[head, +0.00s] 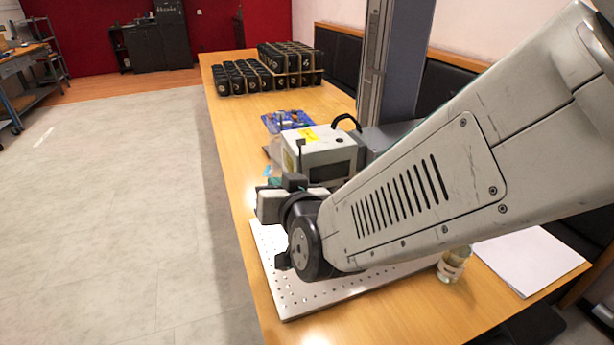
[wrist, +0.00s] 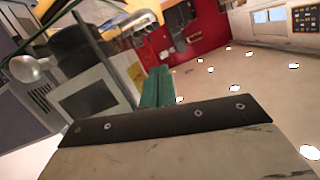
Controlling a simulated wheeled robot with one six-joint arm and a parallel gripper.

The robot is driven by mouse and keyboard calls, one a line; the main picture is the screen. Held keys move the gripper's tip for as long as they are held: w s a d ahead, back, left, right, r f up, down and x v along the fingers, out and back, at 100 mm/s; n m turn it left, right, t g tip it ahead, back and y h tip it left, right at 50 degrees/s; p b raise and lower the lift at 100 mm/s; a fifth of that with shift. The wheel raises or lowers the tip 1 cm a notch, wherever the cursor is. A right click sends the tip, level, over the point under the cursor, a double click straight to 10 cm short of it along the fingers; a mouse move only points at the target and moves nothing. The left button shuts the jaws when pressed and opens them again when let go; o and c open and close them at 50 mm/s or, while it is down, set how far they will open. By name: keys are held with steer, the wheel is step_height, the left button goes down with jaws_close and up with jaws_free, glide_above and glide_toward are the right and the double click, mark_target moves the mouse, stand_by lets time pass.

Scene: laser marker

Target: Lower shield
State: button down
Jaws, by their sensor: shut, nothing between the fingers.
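The laser marker (head: 322,150) is a pale grey box with a dark front panel and a yellow label, standing on the table beyond my wrist. It also shows tilted on the left of the wrist view (wrist: 92,98). A clear pane with a greenish edge (wrist: 42,32), which looks like the shield, crosses the upper left of the wrist view near a round metallic knob (wrist: 25,69). I cannot make out its full outline. My gripper (wrist: 157,86) has teal fingers that are shut and empty, to the right of the marker in that view. My arm hides part of the marker in the head view.
A white perforated plate (head: 284,293) lies under my wrist. A grey column (head: 388,65) rises behind the marker. A small glass bottle (head: 453,264) and white paper (head: 528,260) are at right. Black boxes (head: 290,62) stand at the table's far end. The floor at left is clear.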

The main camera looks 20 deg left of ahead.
steer(key=shift+w+a+f, duration=0.5)
steer(key=shift+a+f, duration=0.15)
steer(key=shift+f, duration=0.2)
steer(key=shift+w+a+f, duration=0.5)
steer(key=shift+a+f, duration=0.15)
steer(key=shift+f, duration=0.15)
steer(key=shift+w+a+f, duration=0.5)
steer(key=shift+a+f, duration=0.15)
steer(key=shift+f, duration=0.2)
steer(key=shift+f, duration=0.1)
